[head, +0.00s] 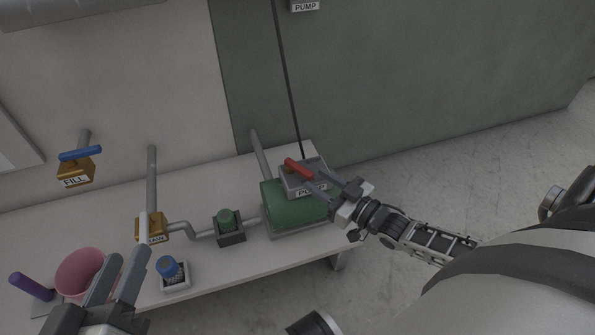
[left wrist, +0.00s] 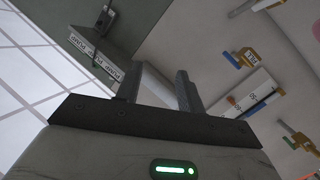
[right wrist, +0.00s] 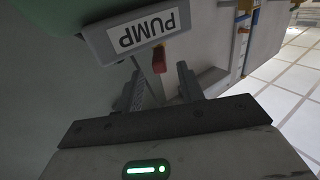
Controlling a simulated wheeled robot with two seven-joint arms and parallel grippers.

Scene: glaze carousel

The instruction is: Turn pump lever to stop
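The red pump lever (head: 298,168) sits on a grey box (head: 306,181) labelled PUMP, above a green pump body (head: 292,206). In the right wrist view the red lever (right wrist: 159,60) shows below the PUMP label (right wrist: 148,29), ahead of and between the fingers. My right gripper (head: 325,183) is open, with its fingertips close to the lever; I cannot tell whether they touch it. In the right wrist view its two fingers (right wrist: 160,78) stand apart. My left gripper (head: 126,252) is open and empty, over the front of the bench at left.
A FILL valve (head: 75,170) with a blue lever is on the left. A brass valve (head: 152,228) stands mid-bench, its label partly hidden. A pink bucket (head: 80,272), purple cylinder (head: 30,286), blue-topped item (head: 170,268) and green knob (head: 226,217) are on the bench (head: 205,283).

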